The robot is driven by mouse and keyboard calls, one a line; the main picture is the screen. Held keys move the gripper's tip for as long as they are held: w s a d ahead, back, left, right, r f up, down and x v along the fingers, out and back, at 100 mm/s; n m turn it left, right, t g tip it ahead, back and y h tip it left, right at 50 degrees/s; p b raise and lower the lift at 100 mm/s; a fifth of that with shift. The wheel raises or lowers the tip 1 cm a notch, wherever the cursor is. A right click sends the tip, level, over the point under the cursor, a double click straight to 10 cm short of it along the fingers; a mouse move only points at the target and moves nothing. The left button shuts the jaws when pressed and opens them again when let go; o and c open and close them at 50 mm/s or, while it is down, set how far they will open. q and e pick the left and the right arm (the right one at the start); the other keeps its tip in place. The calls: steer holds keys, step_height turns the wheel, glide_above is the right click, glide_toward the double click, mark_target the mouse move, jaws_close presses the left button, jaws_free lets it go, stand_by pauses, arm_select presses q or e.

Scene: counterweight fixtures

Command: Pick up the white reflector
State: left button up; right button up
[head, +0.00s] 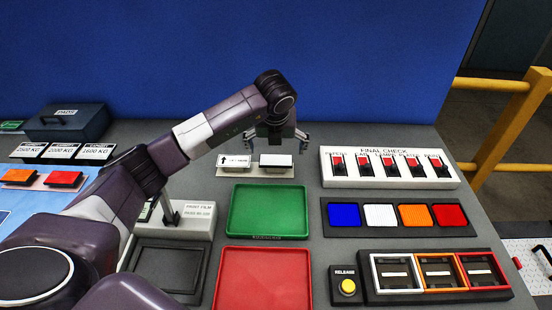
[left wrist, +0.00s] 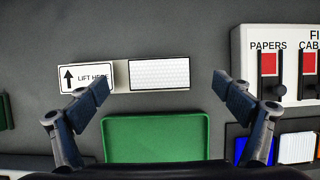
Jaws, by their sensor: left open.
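A white rectangular reflector (head: 276,160) with a honeycomb pattern sits on a small pale holder (head: 256,172) beside a "LIFT HERE" arrow label (head: 236,161). The reflector (left wrist: 158,73) also shows in the left wrist view, above the green tray. My left gripper (head: 276,140) is over the holder, open and empty. In the left wrist view its fingertips (left wrist: 162,87) are spread wide, one on each side of the reflector and apart from it. A white ribbed square (head: 380,215) lies in a black strip at the right. My right gripper is not in view.
A green tray (head: 268,212) and a red tray (head: 264,280) lie in front. A switch panel (head: 390,181) stands at the right, above colored squares and framed slots (head: 435,297). A yellow release button (head: 348,287) is near. A blue wall (head: 350,60) rises behind.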

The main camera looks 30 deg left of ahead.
mark_target(276, 158)
arm_select(q)
steer(key=p+x, duration=0.1)
steer(key=x, duration=0.2)
steer(key=shift+a+f, duration=0.15)
steer(key=shift+f, duration=0.15)
steer(key=shift+w+f, duration=0.15)
steer(key=shift+f, duration=0.1)
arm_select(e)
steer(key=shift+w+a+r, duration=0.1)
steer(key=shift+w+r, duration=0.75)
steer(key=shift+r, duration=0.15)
arm_select(q)
steer(key=shift+c, duration=0.6)
steer(key=c, duration=1)
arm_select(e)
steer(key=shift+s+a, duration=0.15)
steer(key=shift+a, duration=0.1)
